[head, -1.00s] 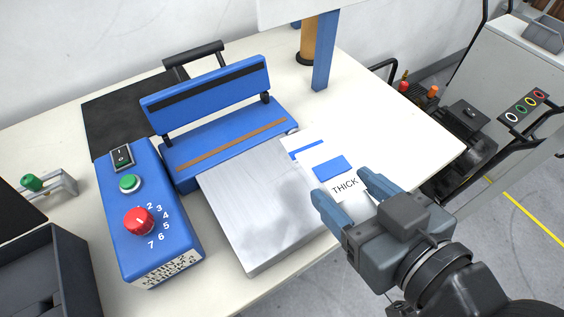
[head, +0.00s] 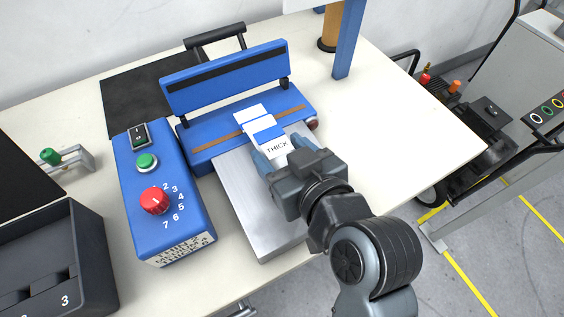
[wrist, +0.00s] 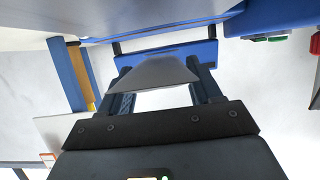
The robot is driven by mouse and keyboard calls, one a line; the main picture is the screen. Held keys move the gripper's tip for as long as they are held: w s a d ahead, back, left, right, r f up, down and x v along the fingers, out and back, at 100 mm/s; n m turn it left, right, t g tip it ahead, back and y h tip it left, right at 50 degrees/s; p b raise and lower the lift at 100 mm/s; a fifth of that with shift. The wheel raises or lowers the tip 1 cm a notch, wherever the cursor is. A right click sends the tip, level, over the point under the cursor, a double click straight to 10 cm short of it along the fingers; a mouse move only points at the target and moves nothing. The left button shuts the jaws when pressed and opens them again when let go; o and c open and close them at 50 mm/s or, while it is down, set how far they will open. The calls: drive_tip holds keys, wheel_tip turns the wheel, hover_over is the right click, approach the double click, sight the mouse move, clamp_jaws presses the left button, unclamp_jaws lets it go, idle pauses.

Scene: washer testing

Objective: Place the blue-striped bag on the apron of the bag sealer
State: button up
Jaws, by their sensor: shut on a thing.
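The blue-striped bag (head: 265,128) is white with blue stripes and the word THICK. My gripper (head: 280,158) is shut on its near end. The bag reaches from the fingers over the far end of the sealer's metal apron (head: 252,205) and the blue sealing bed; whether it touches them I cannot tell. The bag sealer (head: 225,80) has its blue lid raised, and a brown strip runs along its bed.
The blue control box (head: 165,205) with a red knob and green button stands left of the apron. A dark bin (head: 90,225) is at the lower left. A blue post (head: 347,45) rises behind the sealer at right. The table's right side is clear.

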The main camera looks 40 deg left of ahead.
drive_tip(key=shift+f, duration=1.9)
drive_tip(key=shift+f, duration=0.15)
drive_tip(key=o, duration=1.2)
drive_tip(key=shift+c, duration=0.2)
drive_tip(key=v, duration=1.2)
drive_tip(key=shift+r+b, duration=0.25)
drive_tip(key=shift+b, duration=0.1)
